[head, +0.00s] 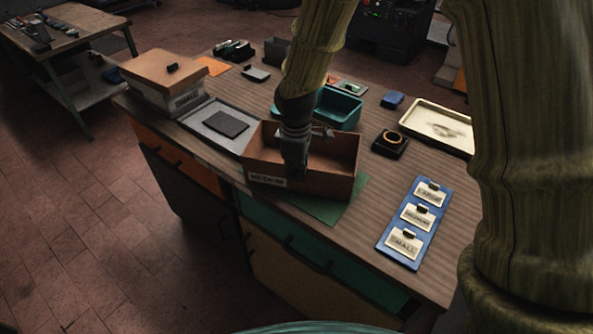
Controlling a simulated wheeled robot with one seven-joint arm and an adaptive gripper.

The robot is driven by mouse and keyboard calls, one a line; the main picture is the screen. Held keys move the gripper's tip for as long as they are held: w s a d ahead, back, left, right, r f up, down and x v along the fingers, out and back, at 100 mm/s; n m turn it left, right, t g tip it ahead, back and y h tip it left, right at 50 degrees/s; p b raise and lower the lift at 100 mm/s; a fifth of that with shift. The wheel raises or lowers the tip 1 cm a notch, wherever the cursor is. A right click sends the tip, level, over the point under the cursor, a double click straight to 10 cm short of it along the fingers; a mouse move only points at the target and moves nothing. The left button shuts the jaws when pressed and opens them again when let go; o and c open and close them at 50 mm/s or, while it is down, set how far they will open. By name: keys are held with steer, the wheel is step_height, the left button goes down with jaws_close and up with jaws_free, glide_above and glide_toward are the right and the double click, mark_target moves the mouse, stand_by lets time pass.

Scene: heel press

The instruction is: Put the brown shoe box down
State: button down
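The brown shoe box (325,185) is open at the top, with a label reading MEDIUM on its front wall. It is upright at the table's front edge, over a green mat (345,203) that shows at its right and front. My gripper (296,172) points down at the box's front wall, with a dark finger overlapping the outside of that wall. It appears shut on the wall; the inner finger is hidden. Whether the box's underside touches the mat cannot be told.
A lidded box (165,82) stands at the left, beside a grey tray (213,117) with a dark pad. A teal bin (340,107) is behind the shoe box. A blue board (412,225) with label cards and a cream tray (440,122) are on the right.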

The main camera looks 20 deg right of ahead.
steer(key=shift+f, duration=0.45)
steer(key=shift+f, duration=0.15)
steer(key=c, duration=1.6)
jaws_free()
steer(key=shift+c, duration=0.2)
step_height(320, 180, up, 12)
steer(key=b, duration=0.2)
steer(key=shift+b, duration=0.4)
steer(key=shift+s+a, duration=0.1)
